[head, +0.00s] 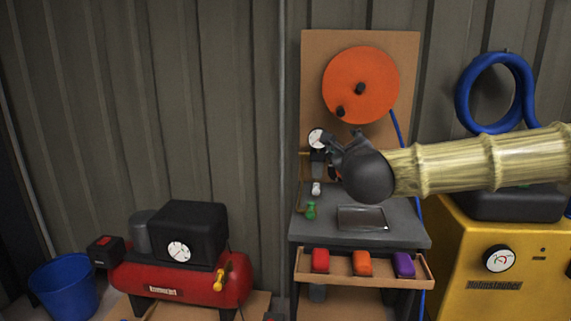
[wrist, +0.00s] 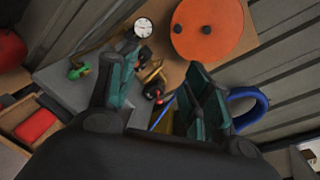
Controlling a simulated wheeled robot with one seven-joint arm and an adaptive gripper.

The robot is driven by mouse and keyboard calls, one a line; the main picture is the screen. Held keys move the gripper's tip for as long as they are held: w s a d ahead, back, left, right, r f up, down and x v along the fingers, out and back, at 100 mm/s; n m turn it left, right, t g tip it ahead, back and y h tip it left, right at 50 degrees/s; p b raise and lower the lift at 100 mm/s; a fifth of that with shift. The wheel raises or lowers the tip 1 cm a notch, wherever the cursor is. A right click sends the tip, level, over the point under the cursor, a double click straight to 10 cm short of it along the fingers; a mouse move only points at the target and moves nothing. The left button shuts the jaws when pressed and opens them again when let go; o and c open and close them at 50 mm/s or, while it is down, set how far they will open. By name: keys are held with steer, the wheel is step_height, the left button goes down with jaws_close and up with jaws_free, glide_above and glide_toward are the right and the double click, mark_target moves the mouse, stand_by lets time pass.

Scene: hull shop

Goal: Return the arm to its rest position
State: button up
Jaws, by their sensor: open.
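My arm (head: 480,165) reaches in from the right in the head view, in a pale ribbed cover. My gripper (head: 340,143) is in front of the wooden back panel, above the grey workbench (head: 340,231). In the wrist view my gripper (wrist: 160,95) is open, its two teal-padded fingers wide apart, with nothing held between them. A small black and red object with a brass part (wrist: 153,88) shows beyond the gap. In the head view the dark wrist partly hides the fittings behind it.
An orange reel (head: 370,78) hangs on the panel, with a round gauge (head: 317,138) below left. A tray (head: 361,218) and green valve (head: 311,211) are on the bench. A shelf (head: 360,282) holds red, orange and purple items. A red compressor (head: 180,284) stands left, a yellow machine (head: 470,265) right.

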steer(key=s+a+f+n+g+y+b, duration=0.1)
steer(key=a+f+n+g, duration=0.2)
steer(key=f, duration=1.1)
steer(key=s+a+f+n+y+b, duration=0.1)
steer(key=a+f+n, duration=0.3)
steer(key=f, duration=1)
steer(key=s+d+f+n+g+y+b, duration=0.15)
steer(key=s+f+n, duration=0.3)
steer(key=f, duration=0.75)
steer(key=s+f+n+g+h+b, duration=0.1)
steer(key=s+f+n+g, duration=0.4)
steer(key=f, duration=0.7)
steer(key=s+d+f+n+g+b, duration=0.1)
steer(key=s+d+f+n, duration=0.15)
steer(key=s+f, duration=0.6)
steer(key=s+d+f+n+g+b, duration=0.1)
steer(key=s+d+f+n+g, duration=0.15)
steer(key=s+f, duration=0.6)
steer(key=s+d+f+n+g+h+b, duration=0.1)
steer(key=s+d+f+n+g, duration=0.25)
steer(key=s, duration=0.55)
steer(key=s+d+f+n+h+b, duration=0.1)
steer(key=s+d+f+n, duration=0.2)
steer(key=s+d+f, duration=0.35)
step_height(320, 180, up, 21)
steer(key=s+a+p, duration=0.1)
steer(key=s+p, duration=0.1)
steer(key=p, duration=1.8)
steer(key=shift+n+p, duration=0.3)
steer(key=shift+p, duration=0.1)
